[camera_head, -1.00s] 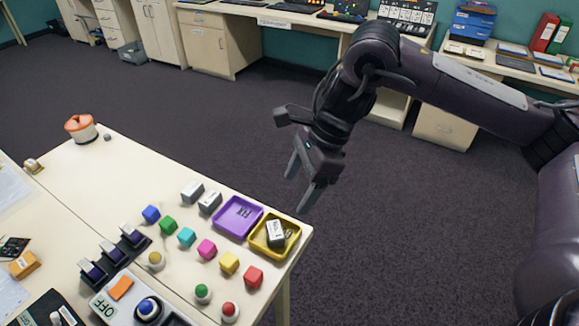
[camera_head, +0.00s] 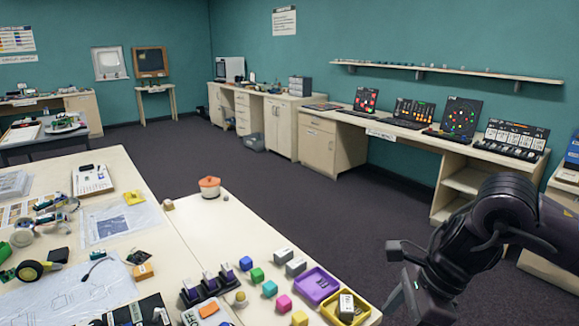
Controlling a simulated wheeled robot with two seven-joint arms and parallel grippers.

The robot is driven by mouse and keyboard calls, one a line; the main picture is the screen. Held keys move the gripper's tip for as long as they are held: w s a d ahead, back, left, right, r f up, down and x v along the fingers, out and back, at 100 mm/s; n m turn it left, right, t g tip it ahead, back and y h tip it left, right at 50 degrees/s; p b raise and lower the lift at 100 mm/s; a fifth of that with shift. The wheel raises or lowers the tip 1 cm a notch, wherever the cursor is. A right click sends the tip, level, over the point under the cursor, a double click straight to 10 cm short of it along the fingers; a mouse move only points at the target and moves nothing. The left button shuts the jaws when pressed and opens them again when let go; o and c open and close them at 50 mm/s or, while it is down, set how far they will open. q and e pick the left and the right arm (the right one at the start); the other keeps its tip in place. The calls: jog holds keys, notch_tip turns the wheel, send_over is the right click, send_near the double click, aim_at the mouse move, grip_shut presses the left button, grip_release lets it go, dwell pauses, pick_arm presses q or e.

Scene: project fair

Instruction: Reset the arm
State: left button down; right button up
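My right arm comes in at the lower right. Its gripper (camera_head: 398,304) hangs just right of the table's corner, beside the yellow tray (camera_head: 366,318). Its fingers point down and look apart with nothing between them; the tips are near the bottom edge of the view. My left arm and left gripper are not in view. The yellow tray holds a white-and-black block (camera_head: 346,306). The purple tray (camera_head: 316,285) is beside it.
Coloured blocks, such as a pink one (camera_head: 284,303), and grey blocks (camera_head: 296,266) stand on the near table. An orange-topped pot (camera_head: 209,187) stands at its far edge. Carpet (camera_head: 330,215) lies open beyond. A long bench (camera_head: 400,133) with panels lines the back wall.

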jog(key=a+f+m+t+y, duration=0.2)
jog(key=a+m+t+y, duration=0.45)
jog(key=a+m, duration=1.45)
jog(key=d+f+m+t+h, duration=0.1)
jog(key=d+f+m+h, duration=0.2)
jog(key=m, duration=0.5)
jog(key=d+f+m+t+h, duration=0.2)
jog(key=d+m+h, duration=0.25)
jog(key=m, duration=0.25)
jog(key=s+d+f+m+g+h, duration=0.3)
jog(key=s+d+f+m+g, duration=0.4)
jog(key=s+d+f+m, duration=0.65)
notch_tip(320, 180, down, 27)
jog(key=s+d, duration=0.1)
jog(key=s, duration=0.1)
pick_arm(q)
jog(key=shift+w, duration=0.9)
pick_arm(e)
jog(key=s+d+f+g, duration=0.1)
jog(key=s+f, duration=0.8)
jog(key=s+d+f+g, duration=0.1)
jog(key=s+d+f, duration=0.1)
jog(key=s+f, duration=0.7)
jog(key=shift+s+d+f+m+h, duration=0.2)
jog(key=shift+s+d+m+h, duration=0.15)
jog(key=shift+s, duration=0.45)
